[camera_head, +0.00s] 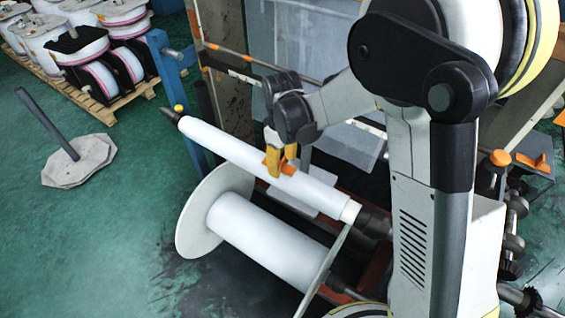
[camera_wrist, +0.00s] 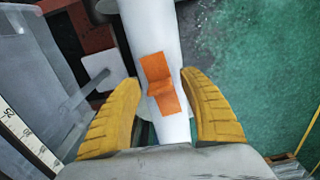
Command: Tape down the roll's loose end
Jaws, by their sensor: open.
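The roll (camera_head: 222,145) is a long white cylinder on a dark spindle, slanting down to the right in the head view. In the wrist view the roll (camera_wrist: 150,35) runs up the middle of the picture. An orange piece of tape (camera_wrist: 158,75) lies on its surface, with a step or fold midway; it also shows in the head view (camera_head: 288,169). My gripper (camera_head: 281,164) is at the roll beside the tape. In the wrist view its yellow fingers (camera_wrist: 160,84) are apart, one on each side of the roll. I cannot make out the loose end's edge.
A larger white roll (camera_head: 265,240) with a round flange (camera_head: 190,225) lies below. Machine framing and grey panels stand behind. A pallet (camera_head: 130,98) of wrapped spools is at the upper left, and a post on a flat base (camera_head: 80,160) stands at left.

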